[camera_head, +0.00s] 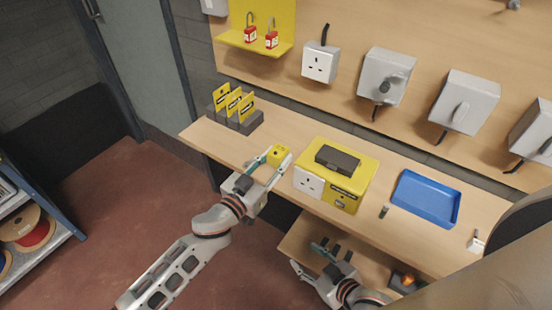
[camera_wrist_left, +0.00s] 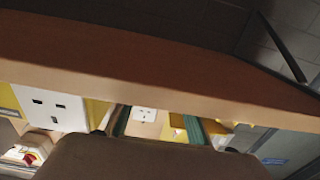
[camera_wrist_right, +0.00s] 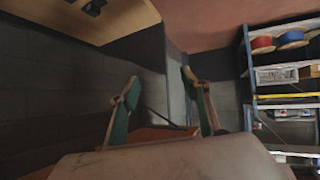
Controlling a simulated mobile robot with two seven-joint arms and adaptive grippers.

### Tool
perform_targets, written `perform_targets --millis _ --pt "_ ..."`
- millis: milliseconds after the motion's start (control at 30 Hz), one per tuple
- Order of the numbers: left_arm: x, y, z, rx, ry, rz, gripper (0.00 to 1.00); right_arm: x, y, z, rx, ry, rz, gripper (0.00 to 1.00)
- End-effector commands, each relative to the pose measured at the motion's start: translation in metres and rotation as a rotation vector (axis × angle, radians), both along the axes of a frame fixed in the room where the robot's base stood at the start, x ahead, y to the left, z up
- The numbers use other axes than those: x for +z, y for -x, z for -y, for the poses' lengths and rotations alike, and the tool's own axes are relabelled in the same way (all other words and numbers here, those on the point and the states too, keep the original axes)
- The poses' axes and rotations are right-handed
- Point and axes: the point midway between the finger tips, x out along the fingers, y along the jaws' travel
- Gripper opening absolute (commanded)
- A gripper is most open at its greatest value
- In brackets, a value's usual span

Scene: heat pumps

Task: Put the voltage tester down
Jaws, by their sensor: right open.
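I cannot tell for sure which item is the voltage tester. A dark grey block (camera_head: 337,159) lies on a yellow box (camera_head: 346,188) with a white socket. A small dark stick-like item (camera_head: 384,211) is right of the box. My right gripper (camera_head: 312,258) is open and empty, low in front of the bench.
A blue tray (camera_head: 426,199) lies on the bench's right half. Yellow tags in a dark holder (camera_head: 235,113) stand at the left end. Sockets and grey switches (camera_head: 386,77) are on the back board. A lower shelf (camera_head: 295,240) is near my right gripper.

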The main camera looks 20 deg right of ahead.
Motion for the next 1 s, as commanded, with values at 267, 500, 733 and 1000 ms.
perform_targets --millis 267,500,733,1000 --pt "0.0 0.0 0.0 0.0 -0.001 -0.001 0.47 0.0 0.0 0.001 0.001 0.002 0.0 0.47" --pt "0.007 0.0 0.0 0.0 -0.002 0.001 0.47 0.005 0.0 0.002 0.0 0.004 -0.001 0.47" --pt "0.003 0.026 -0.034 0.001 -0.002 -0.002 0.47 0.003 0.0 0.011 -0.011 0.016 -0.007 0.47" --pt "0.004 0.059 -0.075 0.0 -0.002 -0.001 0.47 0.0 0.002 0.011 -0.014 0.016 -0.015 0.47"
